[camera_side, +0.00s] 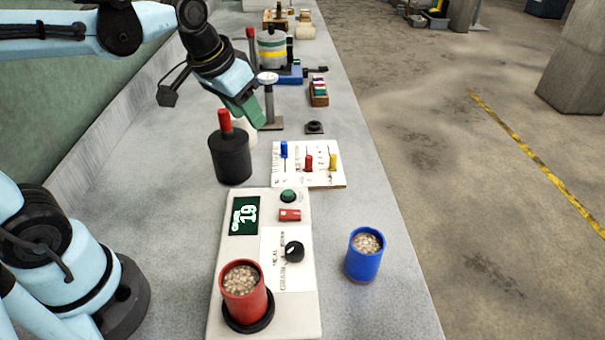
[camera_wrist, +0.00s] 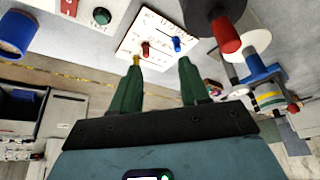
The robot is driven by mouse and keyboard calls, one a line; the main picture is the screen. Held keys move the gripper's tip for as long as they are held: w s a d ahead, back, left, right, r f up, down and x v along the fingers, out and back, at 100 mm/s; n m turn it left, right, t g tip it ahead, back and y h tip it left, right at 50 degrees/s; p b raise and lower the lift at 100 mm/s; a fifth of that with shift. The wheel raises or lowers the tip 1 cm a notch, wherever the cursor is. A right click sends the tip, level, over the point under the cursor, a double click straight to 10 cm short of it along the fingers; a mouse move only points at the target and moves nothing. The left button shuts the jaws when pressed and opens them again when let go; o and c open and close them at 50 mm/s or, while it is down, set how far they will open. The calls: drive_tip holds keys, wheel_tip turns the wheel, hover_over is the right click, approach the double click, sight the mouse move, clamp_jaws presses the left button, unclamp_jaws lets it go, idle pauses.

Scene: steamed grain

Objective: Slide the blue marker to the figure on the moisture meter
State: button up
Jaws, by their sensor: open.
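The moisture meter (camera_side: 212,310) lies near the front of the bench. Its dark display (camera_side: 245,215) reads 19, with small, hard-to-read lettering beside it. A red cup (camera_side: 243,278) of grain stands on its round black seat. The white marker board (camera_side: 279,180) lies behind the meter. The blue marker (camera_side: 284,150) stands upright at its left, farther back than the red marker (camera_side: 308,162) and yellow marker (camera_side: 333,161). The blue marker also shows in the wrist view (camera_wrist: 177,44). My gripper (camera_wrist: 160,66) is open and empty, with green fingers, above the bench behind and left of the board.
A black cylinder with a red handle (camera_side: 231,160) stands left of the board. A blue cup (camera_side: 364,262) of grain is right of the meter. Behind are a post stand (camera_side: 269,103), a small black disc (camera_side: 314,127) and a wooden rack (camera_side: 319,97). The bench's right edge is clear.

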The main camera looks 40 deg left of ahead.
drive_tip(key=w+a+g, duration=0.2)
drive_tip(key=w+g, duration=0.1)
drive_tip(key=w, duration=0.4)
drive_tip(key=g, duration=0.2)
approach(283, 143)
wheel_tip(283, 143, down, 10)
drive_tip(key=shift+c, duration=0.3)
drive_tip(key=shift+a, duration=0.1)
clamp_jaws()
